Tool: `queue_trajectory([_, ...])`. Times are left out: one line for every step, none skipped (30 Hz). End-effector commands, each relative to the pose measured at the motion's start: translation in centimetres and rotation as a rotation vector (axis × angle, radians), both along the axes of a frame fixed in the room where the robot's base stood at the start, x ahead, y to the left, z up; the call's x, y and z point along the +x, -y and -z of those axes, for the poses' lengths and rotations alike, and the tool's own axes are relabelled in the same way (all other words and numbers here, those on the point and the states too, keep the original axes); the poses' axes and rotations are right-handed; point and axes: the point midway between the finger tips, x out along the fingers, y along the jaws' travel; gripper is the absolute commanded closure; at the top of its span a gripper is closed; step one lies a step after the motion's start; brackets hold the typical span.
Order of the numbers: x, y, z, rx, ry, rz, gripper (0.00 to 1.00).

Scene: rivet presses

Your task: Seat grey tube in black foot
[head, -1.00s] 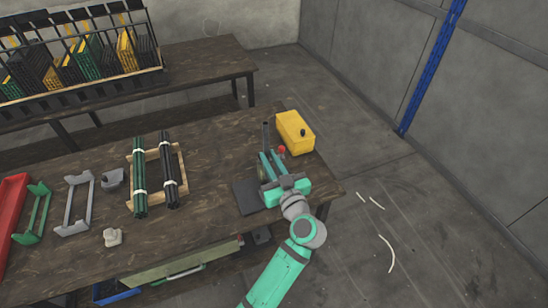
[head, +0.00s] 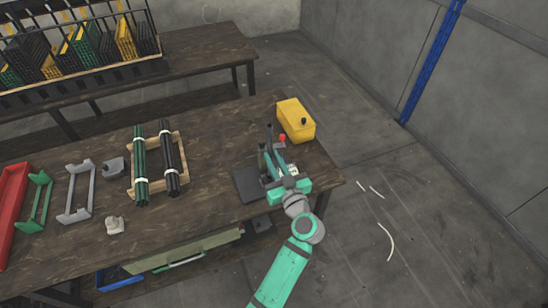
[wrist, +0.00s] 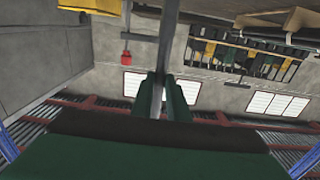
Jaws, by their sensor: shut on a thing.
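My gripper (head: 268,155) is at the right end of the workbench, over the dark plate and beside the red-knobbed press. In the wrist view its two dark green fingers (wrist: 161,98) are shut on a long grey tube (wrist: 169,40). The tube runs from between the fingers to the top edge of the picture. In the head view the tube is thin and partly hidden by my gripper, so its lower end cannot be made out. A dark flat plate (head: 246,186) lies just left of my gripper. I cannot clearly make out the black foot.
A yellow box (head: 296,120) stands behind and right of my gripper, near the red knob (head: 282,138). Green tubes (head: 140,165) and black tubes (head: 170,160) lie on a wooden rack to the left. The bench between rack and plate is clear.

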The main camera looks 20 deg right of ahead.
Motion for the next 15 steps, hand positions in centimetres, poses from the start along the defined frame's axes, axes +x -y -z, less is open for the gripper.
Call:
queue_trajectory([0.07, -0.18, -0.03, 0.000, 0.001, -0.003, 1.00])
queue_trajectory([0.07, -0.20, -0.03, 0.000, 0.001, -0.003, 1.00])
queue_trajectory([0.07, -0.18, -0.03, 0.000, 0.001, -0.003, 1.00])
queue_trajectory([0.06, -0.15, -0.03, 0.001, 0.000, -0.002, 1.00])
queue_trajectory([0.04, -0.10, -0.03, 0.000, 0.000, -0.001, 1.00])
queue_trajectory([0.01, -0.02, -0.03, 0.001, 0.000, 0.000, 1.00])
queue_trajectory([-0.01, 0.04, -0.03, 0.000, 0.000, 0.001, 1.00])
queue_trajectory([-0.03, 0.12, -0.03, 0.000, 0.000, 0.002, 1.00])
queue_trajectory([-0.05, 0.19, -0.03, 0.000, 0.000, 0.003, 1.00])
queue_trajectory([-0.05, 0.20, -0.03, 0.001, 0.000, 0.003, 1.00])
queue_trajectory([-0.05, 0.20, -0.03, 0.000, 0.000, 0.003, 1.00])
queue_trajectory([-0.06, 0.26, -0.02, 0.000, 0.000, 0.004, 1.00])
queue_trajectory([-0.07, 0.32, -0.01, -0.001, -0.001, 0.004, 1.00])
queue_trajectory([-0.06, 0.35, 0.00, -0.001, -0.001, 0.004, 1.00])
queue_trajectory([-0.03, 0.35, 0.01, -0.002, -0.001, 0.003, 1.00])
